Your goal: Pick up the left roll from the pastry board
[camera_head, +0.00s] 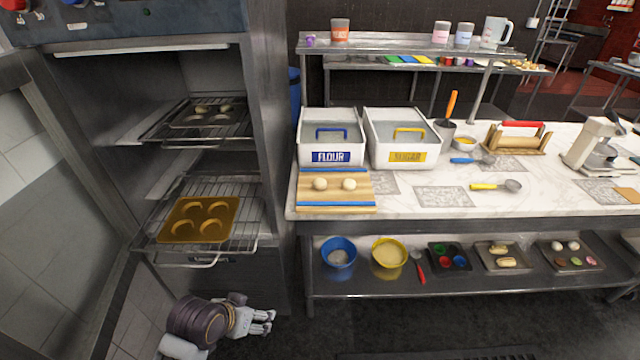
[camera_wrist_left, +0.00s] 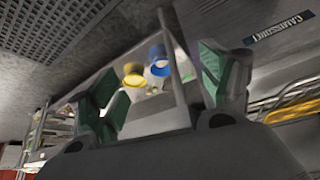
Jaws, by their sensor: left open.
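The left roll (camera_head: 320,184) is a small pale dough ball on the wooden pastry board (camera_head: 336,203) with blue strips, at the left end of the marble counter. A second roll (camera_head: 349,184) sits to its right, apart from it. My left gripper (camera_head: 268,322) is low in front of the oven, below and left of the board, open and empty. My right gripper is not in view.
White flour (camera_head: 330,126) and sugar (camera_head: 400,128) bins stand just behind the board. An oven rack with a golden mould tray (camera_head: 201,219) juts out at the left.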

